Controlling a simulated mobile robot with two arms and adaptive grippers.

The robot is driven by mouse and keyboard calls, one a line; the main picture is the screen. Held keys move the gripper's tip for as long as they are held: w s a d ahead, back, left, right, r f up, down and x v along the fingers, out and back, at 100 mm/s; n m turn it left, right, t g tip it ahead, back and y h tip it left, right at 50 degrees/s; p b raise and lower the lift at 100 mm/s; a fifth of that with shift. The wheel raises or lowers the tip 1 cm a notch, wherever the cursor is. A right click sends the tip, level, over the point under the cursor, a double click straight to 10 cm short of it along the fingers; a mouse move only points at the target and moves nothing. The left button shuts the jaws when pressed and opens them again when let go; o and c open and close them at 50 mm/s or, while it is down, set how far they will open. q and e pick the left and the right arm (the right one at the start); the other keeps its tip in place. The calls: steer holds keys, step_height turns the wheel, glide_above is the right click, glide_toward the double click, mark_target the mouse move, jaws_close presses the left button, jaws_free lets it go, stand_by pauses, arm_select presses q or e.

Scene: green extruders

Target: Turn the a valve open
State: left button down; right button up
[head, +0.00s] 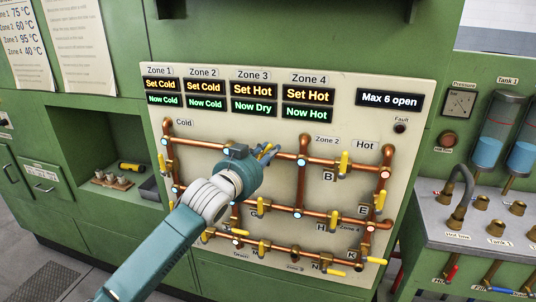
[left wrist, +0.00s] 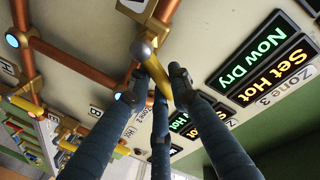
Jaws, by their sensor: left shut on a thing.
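My left gripper (head: 267,152) reaches in from the left to the upper copper pipe of the valve panel. In the left wrist view its dark fingers (left wrist: 163,85) are shut around a yellow valve handle (left wrist: 150,100). That handle sits on a brass valve body (left wrist: 158,28) on the pipe. In the head view my gripper and wrist cover most of this valve. I cannot read its letter label. My right gripper is not in view.
The panel (head: 420,85) carries several other yellow-handled valves, including the one near label B (head: 344,163). Signs read Zone 3 Set Hot, Now Dry (head: 253,98) and Max 6 open (head: 389,100). A grey counter with taps (head: 460,205) stands at the right.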

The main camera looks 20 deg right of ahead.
arm_select(q)
steer(key=shift+s+d+m, duration=0.2)
steer(key=shift+d+m, duration=0.05)
steer(key=shift+m, duration=0.55)
steer(key=m, duration=0.1)
steer(key=f+m+y+p, duration=0.1)
steer(key=m, duration=0.2)
steer(key=shift+s+d+f+y+p, duration=0.25)
steer(key=shift+d+f+y+p, duration=0.05)
steer(key=shift+d, duration=0.1)
steer(key=shift+d+f+m+t+y+p, duration=0.1)
steer(key=shift+f+m+t+y+p, duration=0.2)
steer(key=shift+m, duration=0.45)
steer(key=shift+a+f+m+t+y+b, duration=0.1)
steer(key=shift+f+m, duration=0.35)
steer(key=shift+m, duration=0.35)
steer(key=shift+d+f+m+t+y+p, duration=0.1)
steer(key=shift+f+m+y+p, duration=0.2)
steer(key=shift+m, duration=0.45)
steer(key=shift+f, duration=0.1)
steer(key=c, duration=1.6)
jaws_free()
steer(key=shift+s, duration=0.1)
steer(key=v, duration=1.2)
steer(key=shift+f, duration=0.15)
